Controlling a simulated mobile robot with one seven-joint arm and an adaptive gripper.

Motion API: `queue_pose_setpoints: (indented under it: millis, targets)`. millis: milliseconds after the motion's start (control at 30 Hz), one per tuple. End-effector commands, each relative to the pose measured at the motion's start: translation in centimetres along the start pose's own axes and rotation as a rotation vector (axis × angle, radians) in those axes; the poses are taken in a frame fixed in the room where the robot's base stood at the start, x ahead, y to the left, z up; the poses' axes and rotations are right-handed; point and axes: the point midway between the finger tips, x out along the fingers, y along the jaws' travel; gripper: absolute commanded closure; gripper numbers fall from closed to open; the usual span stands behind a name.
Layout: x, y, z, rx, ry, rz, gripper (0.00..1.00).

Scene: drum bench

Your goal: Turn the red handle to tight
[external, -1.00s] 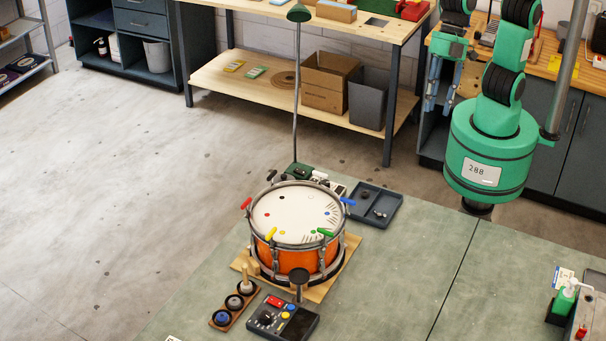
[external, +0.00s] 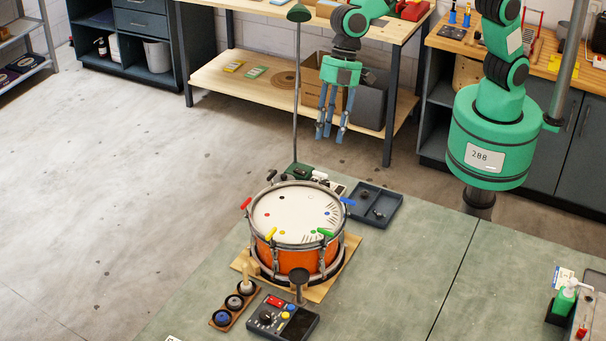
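An orange drum (external: 297,260) with a white head stands on a wooden board on the green bench. Its red handle (external: 246,203) sticks out at the left of the rim. A blue handle (external: 347,201) is at the right, a yellow handle (external: 270,234) at the front left and a green handle (external: 325,232) at the front right. My gripper (external: 330,134) hangs above and behind the drum, fingers pointing down, apart from every handle. Its blue-grey fingers are spread and nothing shows between them.
A tall lamp pole (external: 296,100) rises behind the drum, left of my gripper. A dark tray (external: 375,207) lies behind right. A control box (external: 283,317) and a wooden rack (external: 233,306) stand in front. The bench's right side is mostly clear.

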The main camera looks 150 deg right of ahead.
Motion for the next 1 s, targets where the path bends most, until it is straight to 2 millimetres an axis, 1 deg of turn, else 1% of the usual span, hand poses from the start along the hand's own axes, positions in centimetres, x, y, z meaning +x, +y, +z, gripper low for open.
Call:
queue_pose_setpoints:
  millis: [33,300,467,500,600,700,800,900,1000]
  targets:
    - [0.8,1.6,-0.1,0.005,-0.003,0.000,0.65]
    - [5.2,9.0,-0.3,0.011,-0.005,0.001,0.65]
    - [8.1,13.5,0.4,0.015,-0.006,0.003,0.65]
    - [8.8,14.6,0.7,0.018,-0.006,0.004,0.65]
    - [10.6,17.2,1.4,0.019,-0.006,0.005,0.65]
    - [12.1,19.4,2.1,0.021,-0.006,0.006,0.65]
    - [13.2,21.0,2.8,0.023,-0.005,0.008,0.65]
    - [13.9,22.0,3.1,0.022,-0.005,0.009,0.65]
    - [14.2,22.4,3.3,0.021,-0.004,0.010,0.65]
